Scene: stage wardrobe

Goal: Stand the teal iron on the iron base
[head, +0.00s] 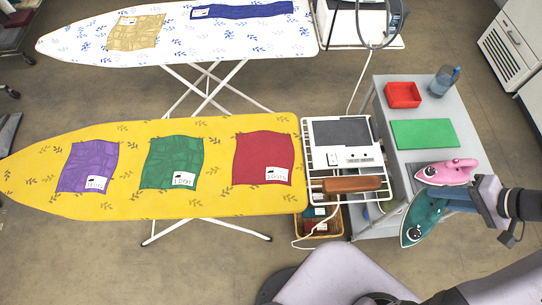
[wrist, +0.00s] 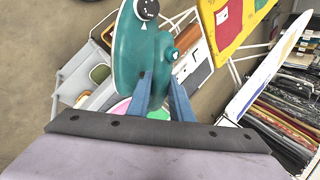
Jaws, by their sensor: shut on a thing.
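My gripper (head: 446,197) is shut on the teal iron (head: 418,220) at the right of the head view. The iron is held over the front edge of the grey trolley, its pointed end toward the lower left. In the wrist view the teal iron (wrist: 135,50) fills the upper middle, between and beyond the blue fingers (wrist: 163,88); the exact grip on it is partly hidden. The iron base (head: 340,132), a white unit with a dark grey plate, sits on the wire rack at the right end of the yellow board. Its plate is empty, and the iron is apart from it.
A pink iron (head: 447,171) rests on the trolley (head: 463,118) beside the teal one. A green mat (head: 424,133), red tray (head: 403,95) and blue jug (head: 444,80) are behind it. A brown wooden block (head: 352,184) lies on the rack's front. Cloths lie on the yellow board (head: 120,205).

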